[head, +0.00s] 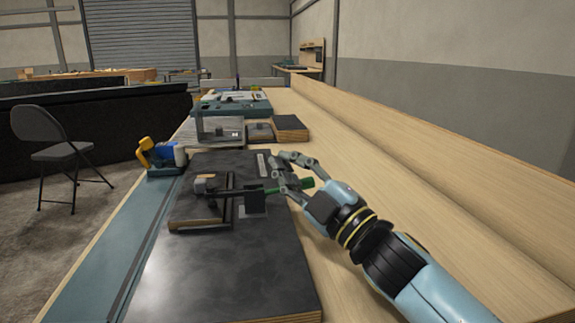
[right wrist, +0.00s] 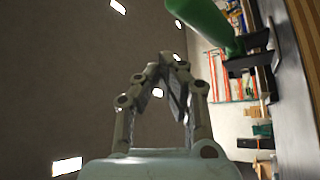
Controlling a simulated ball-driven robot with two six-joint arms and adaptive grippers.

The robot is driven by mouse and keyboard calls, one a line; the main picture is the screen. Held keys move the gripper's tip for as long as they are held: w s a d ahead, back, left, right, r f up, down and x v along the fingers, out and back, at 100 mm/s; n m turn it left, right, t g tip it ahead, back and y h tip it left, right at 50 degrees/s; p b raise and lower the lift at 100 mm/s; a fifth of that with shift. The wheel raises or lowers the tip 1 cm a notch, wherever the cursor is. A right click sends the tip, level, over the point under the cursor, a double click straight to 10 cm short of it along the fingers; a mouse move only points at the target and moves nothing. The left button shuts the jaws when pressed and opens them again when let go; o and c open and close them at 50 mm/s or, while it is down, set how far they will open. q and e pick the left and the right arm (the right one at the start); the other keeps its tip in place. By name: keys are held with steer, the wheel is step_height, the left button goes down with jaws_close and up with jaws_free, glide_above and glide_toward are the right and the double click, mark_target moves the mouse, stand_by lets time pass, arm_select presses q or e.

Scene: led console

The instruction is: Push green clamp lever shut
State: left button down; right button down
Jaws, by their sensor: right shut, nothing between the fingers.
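The green clamp lever (head: 307,183) shows as a green grip at the right end of a dark clamp (head: 226,192). The lever lies roughly level across the dark plate (head: 215,265) and points right. My right gripper (head: 277,160) is shut and empty, with its fingers over and beside the green grip, partly hiding it. In the right wrist view the green grip (right wrist: 206,25) is large at the top, right of the closed fingers (right wrist: 168,60). I cannot tell whether the fingers touch it. My left gripper is out of view.
A blue and yellow tool (head: 162,155) stands at the bench's left edge. Boxes (head: 220,127) and a teal console (head: 232,104) stand farther back. The wooden bench top (head: 400,165) right of the plate is clear.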

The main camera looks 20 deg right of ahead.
steer(key=shift+s+f, duration=0.1)
steer(key=shift+s, duration=0.1)
steer(key=s+d, duration=0.2)
steer(key=s, duration=0.6)
steer(key=s+d+f, duration=0.1)
steer(key=s+d, duration=0.1)
steer(key=s, duration=0.5)
steer(key=shift+s+d+f, duration=0.25)
steer(key=shift+s+d, duration=0.1)
steer(key=shift+r, duration=0.1)
